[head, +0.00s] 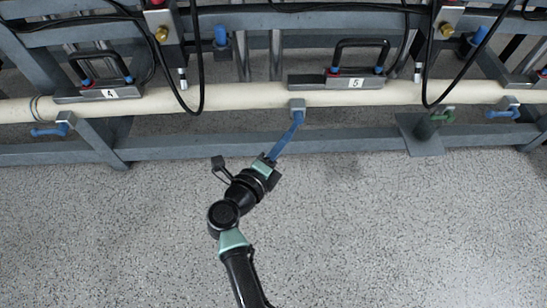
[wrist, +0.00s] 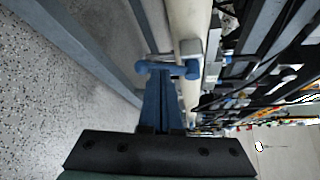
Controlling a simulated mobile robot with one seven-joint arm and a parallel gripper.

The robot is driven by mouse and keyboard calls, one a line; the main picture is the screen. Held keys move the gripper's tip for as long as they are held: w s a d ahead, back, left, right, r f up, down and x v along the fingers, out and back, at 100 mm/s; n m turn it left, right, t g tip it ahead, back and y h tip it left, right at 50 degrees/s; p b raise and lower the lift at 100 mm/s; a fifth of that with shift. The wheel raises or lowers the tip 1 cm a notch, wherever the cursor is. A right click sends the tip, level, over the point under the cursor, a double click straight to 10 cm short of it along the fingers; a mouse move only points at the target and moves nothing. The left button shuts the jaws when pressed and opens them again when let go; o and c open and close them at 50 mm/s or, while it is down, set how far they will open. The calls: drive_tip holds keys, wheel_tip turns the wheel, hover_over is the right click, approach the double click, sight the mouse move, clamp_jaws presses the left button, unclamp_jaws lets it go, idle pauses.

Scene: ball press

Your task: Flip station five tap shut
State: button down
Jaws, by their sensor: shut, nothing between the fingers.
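The station five tap has a grey block (head: 297,104) on the cream pipe, below the plate marked 5 (head: 355,83). In the wrist view its blue handle (wrist: 165,68) reaches out from the pipe, across the pipe's line. My gripper (head: 296,117) has blue fingers and is shut, with nothing held. Its fingertips are right at the tap, and in the wrist view the fingers (wrist: 161,85) end just at the handle. I cannot tell whether they touch it. In the head view the fingers hide most of the handle.
The cream pipe (head: 220,98) runs across the frame, with a grey beam (head: 200,147) below. Black cables hang above. The speckled floor in front is clear.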

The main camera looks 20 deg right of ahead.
drive_tip(key=shift+w+d, duration=0.2)
drive_tip(key=shift+d, duration=0.1)
drive_tip(key=shift+s+d+f+n+t+h+p, duration=0.25)
drive_tip(key=shift+d+f+n+t+h, duration=0.2)
drive_tip(key=shift+d+n+h, duration=0.35)
drive_tip(key=shift+a, duration=0.1)
